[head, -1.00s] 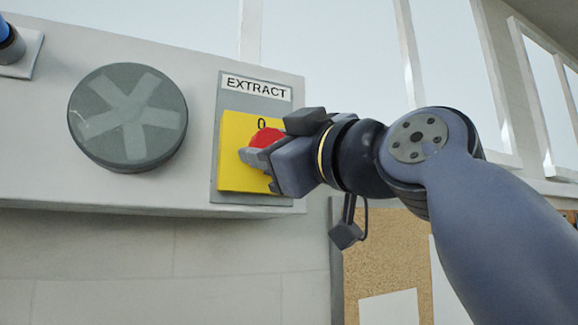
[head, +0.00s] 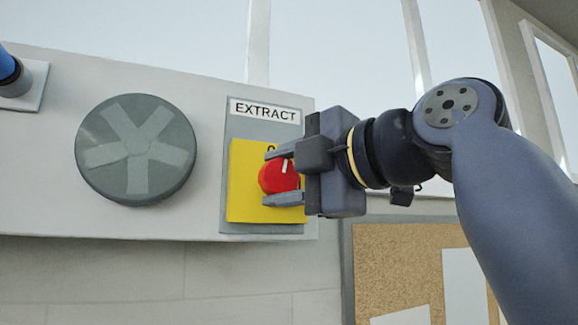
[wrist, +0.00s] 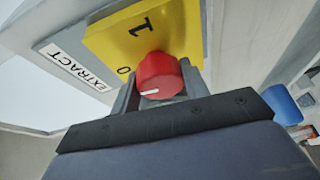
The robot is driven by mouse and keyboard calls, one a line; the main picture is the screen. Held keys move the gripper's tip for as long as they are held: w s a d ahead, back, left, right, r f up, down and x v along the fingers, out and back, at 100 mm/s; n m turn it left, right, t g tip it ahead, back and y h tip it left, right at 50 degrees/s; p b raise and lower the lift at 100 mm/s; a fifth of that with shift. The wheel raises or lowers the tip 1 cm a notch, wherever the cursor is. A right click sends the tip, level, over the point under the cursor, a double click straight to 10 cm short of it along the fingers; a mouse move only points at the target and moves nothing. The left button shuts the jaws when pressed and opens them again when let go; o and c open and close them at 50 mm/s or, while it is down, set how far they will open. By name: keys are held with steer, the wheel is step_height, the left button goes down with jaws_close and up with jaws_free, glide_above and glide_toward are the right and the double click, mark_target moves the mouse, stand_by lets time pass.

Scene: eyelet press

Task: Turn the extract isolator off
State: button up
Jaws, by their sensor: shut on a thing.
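The extract isolator is a red round knob (head: 272,180) on a yellow plate (head: 243,206), under a white EXTRACT label (head: 265,111). My gripper (head: 267,176) is shut on the knob, one finger above it and one below in the head view. The knob's white mark is upright in the head view, towards the partly hidden 0 at the top of the plate. In the wrist view the red knob (wrist: 158,70) sits between the fingers, with its white mark visible and the 0 and 1 readable on the yellow plate (wrist: 183,30).
A grey round cover (head: 137,190) with a paler star shape is left of the isolator on the same pale panel (head: 60,140). A blue part (head: 8,66) shows at the far left. A cork board (head: 390,270) with papers hangs below right.

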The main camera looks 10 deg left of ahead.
steer(key=shift+n+h+p, duration=0.4)
steer(key=shift+n+p, duration=0.15)
steer(key=shift+n, duration=0.45)
steer(key=shift+f, duration=0.1)
steer(key=o, duration=1)
steer(key=shift+c, duration=0.2)
steer(key=b+v, duration=0.1)
steer(key=v, duration=1)
steer(key=shift+w+a, duration=0.15)
steer(key=shift+a, duration=0.05)
steer(key=shift+p+x, duration=0.55)
steer(key=shift+x, duration=4.65)
